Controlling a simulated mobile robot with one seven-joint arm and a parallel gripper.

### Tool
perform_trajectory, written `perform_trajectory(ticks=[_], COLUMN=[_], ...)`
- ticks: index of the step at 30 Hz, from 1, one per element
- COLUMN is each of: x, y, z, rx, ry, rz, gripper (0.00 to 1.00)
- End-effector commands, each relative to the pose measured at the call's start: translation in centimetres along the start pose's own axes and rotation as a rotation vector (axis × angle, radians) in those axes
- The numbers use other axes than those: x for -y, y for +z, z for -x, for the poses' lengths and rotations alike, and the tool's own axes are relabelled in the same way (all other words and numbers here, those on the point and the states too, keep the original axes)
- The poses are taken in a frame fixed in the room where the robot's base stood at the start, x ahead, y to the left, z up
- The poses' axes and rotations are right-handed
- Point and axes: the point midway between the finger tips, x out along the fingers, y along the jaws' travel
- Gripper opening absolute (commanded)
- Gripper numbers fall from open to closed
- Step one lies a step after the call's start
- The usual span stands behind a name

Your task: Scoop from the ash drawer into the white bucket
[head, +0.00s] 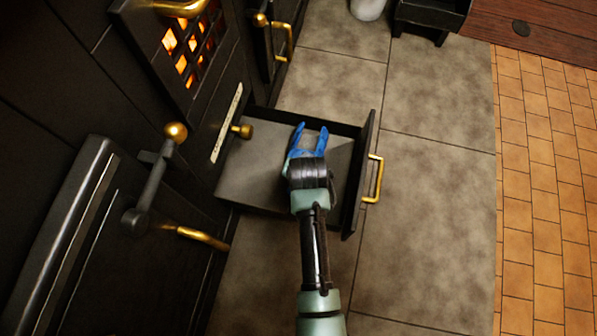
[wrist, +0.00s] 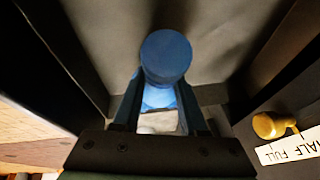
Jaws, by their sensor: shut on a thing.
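The ash drawer (head: 359,185) is pulled open from the black stove, with a smooth grey ash surface (head: 247,170) inside. My gripper (head: 309,140) is over the drawer, pointing down into it. In the wrist view my gripper (wrist: 160,90) is shut on a blue round-ended thing (wrist: 166,54), which looks like a scoop's handle. The scoop's working end is not clear in either view. A small pale patch shows between the fingers below it. A whitish, rounded thing (head: 368,8), probably the white bucket, stands on the floor at the top edge of the head view, partly cut off.
The stove has a glowing grate (head: 187,50) and a brass-ended lever (head: 155,180). A brass knob (head: 242,131) sits beside a label strip (head: 227,122), reading "HALF FULL" in the wrist view. A black open box (head: 428,15) stands at the back. Tiled floor right of the drawer is clear.

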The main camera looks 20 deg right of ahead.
Motion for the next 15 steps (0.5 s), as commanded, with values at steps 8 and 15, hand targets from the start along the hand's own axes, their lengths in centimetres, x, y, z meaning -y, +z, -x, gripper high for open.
perform_trajectory(ticks=[8,15], x=[0.1,0.1], y=[-1.9,-0.4], z=[-1.6,0.0], rx=[-0.038,-0.173], ry=[-0.006,-0.025], rz=[0.004,0.025], gripper=[0.00,0.00])
